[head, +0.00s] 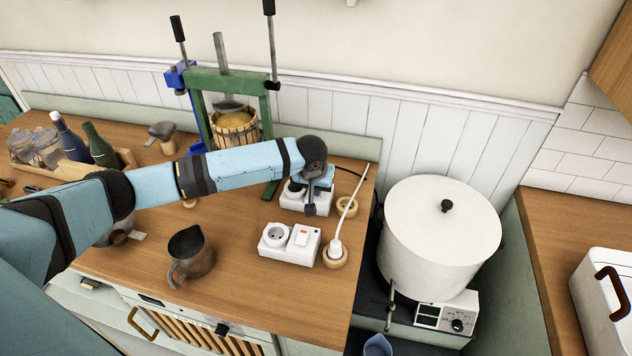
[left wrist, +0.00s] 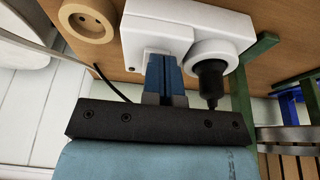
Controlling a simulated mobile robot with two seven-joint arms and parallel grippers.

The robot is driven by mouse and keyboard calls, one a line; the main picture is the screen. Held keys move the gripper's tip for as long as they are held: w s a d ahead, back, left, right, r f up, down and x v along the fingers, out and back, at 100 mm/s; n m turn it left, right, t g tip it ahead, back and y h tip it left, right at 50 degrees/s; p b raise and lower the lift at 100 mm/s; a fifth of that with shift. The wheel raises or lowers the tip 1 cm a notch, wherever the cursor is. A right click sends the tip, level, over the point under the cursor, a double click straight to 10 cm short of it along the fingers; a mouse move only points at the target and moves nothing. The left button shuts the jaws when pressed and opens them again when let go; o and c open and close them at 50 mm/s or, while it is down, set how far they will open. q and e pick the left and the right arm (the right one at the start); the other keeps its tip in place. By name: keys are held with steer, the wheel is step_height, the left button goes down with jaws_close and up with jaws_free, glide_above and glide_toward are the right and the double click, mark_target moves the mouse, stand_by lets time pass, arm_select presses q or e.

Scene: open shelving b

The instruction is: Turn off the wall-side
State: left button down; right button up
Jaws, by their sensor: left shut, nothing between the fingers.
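A white switched socket box (head: 291,203) stands on the wooden counter on the wall side, partly behind my left gripper (head: 318,186). In the left wrist view this box (left wrist: 183,18) has a black plug (left wrist: 209,82) in its round socket. My left gripper's blue fingers (left wrist: 164,76) are shut and empty, with their tips at the box face beside the socket. The fingers hide the switch, so its position cannot be told. A second white box (head: 290,244), nearer the front, has a round socket and an orange-marked switch.
Round wooden sockets (head: 335,257) sit beside the boxes, one with a white plug and cord. A large white pot (head: 440,235) stands at the right. A metal pitcher (head: 190,257) stands front left. A green-framed press (head: 230,85) stands behind my arm.

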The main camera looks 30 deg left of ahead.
arm_select(q)
steer(key=shift+w+r, duration=0.1)
steer(key=shift+w, duration=0.1)
steer(key=shift+w+a+r+p, duration=0.25)
steer(key=shift+w+p, duration=0.15)
steer(key=shift+w, duration=0.25)
